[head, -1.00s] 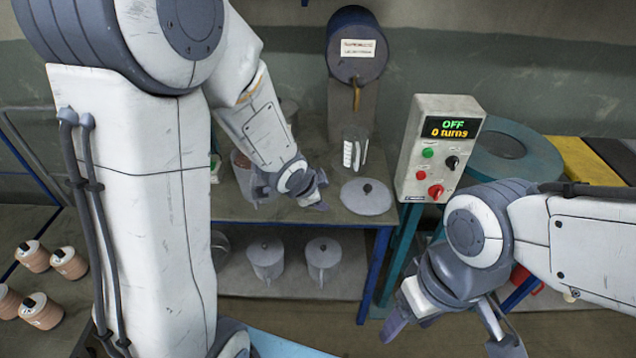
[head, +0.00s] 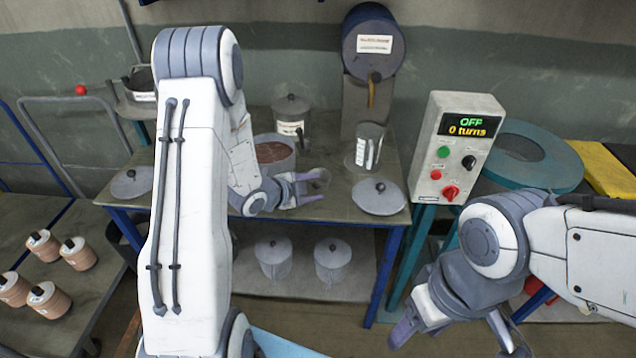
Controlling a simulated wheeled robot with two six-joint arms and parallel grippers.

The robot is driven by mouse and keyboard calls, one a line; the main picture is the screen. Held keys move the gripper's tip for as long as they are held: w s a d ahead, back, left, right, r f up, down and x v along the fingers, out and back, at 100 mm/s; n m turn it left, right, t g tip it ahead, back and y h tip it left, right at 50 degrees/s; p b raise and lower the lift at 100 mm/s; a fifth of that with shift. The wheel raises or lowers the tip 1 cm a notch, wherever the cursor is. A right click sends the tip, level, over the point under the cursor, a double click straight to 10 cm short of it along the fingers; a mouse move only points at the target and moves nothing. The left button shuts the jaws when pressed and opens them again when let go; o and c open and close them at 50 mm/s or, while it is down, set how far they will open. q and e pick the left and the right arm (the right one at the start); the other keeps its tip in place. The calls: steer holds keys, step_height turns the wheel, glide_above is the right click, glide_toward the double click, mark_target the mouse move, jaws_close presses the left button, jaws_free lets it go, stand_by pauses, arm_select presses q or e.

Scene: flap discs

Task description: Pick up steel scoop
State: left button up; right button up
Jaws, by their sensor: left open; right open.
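I cannot clearly make out the steel scoop. A small grey shape lies at the fingertips of my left gripper (head: 310,188), and I cannot tell whether it is the scoop or part of a finger. My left gripper is open above the front of the workbench (head: 337,203), just right of an open grey pot (head: 277,168) with brown contents. My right gripper (head: 455,338) is open and low at the bottom right, away from the bench.
A lidded pot (head: 291,118) stands behind. The control box (head: 453,150) reads OFF, 0 turns. Several brown cylinders (head: 78,255) sit at the left.

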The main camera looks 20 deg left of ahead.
arm_select(q)
steer(key=x, duration=0.1)
steer(key=p+x, duration=0.1)
steer(key=x, duration=0.1)
steer(key=shift+w+d, duration=0.1)
steer(key=shift+w, duration=0.4)
steer(key=shift+w+d+f, duration=0.15)
steer(key=shift+w+f, duration=0.15)
steer(key=shift+w, duration=0.1)
jaws_close()
stand_by(0.6)
